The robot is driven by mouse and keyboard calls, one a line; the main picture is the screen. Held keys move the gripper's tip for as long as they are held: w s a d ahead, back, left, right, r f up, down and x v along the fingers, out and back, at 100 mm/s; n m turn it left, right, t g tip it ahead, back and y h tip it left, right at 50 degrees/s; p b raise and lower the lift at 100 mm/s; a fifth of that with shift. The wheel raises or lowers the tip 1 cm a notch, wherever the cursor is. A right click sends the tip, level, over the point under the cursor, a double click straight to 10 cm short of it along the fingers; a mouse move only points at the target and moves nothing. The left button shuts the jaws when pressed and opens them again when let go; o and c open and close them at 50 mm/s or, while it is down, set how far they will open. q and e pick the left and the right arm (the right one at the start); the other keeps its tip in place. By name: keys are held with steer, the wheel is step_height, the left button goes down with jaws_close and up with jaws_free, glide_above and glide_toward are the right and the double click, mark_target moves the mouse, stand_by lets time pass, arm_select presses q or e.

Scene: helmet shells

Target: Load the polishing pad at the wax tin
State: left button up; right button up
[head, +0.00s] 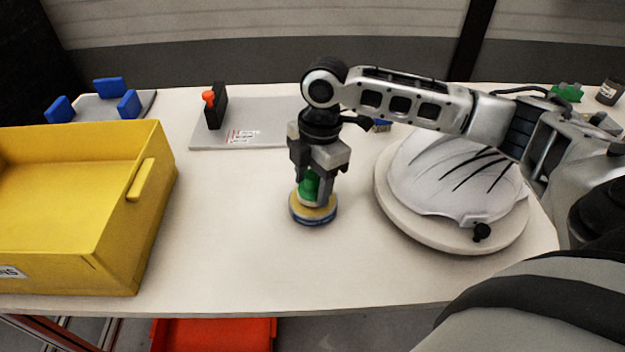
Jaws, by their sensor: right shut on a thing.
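My right gripper (318,192) points straight down at the middle of the table and is shut on the green knob of the polishing pad (308,184). The pad has a pale yellow disc under the knob. Directly below it is a round blue rim, which looks like the wax tin (314,221). The pad appears to be on or just over the tin; I cannot tell whether they touch. The fingers hide part of the knob. My left gripper is not in view.
A white helmet shell (440,180) rests on a round pale stand (400,222) at right, under my right forearm. A yellow bin (150,225) stands at left. A grey plate (265,115) with a black, orange-tipped clamp (216,108) lies behind. The front middle of the table is clear.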

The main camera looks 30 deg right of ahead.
steer(key=shift+f, duration=0.45)
stand_by(0.6)
stand_by(1.4)
steer(key=shift+s+f+p, duration=0.15)
steer(key=shift+p, duration=0.4)
stand_by(0.9)
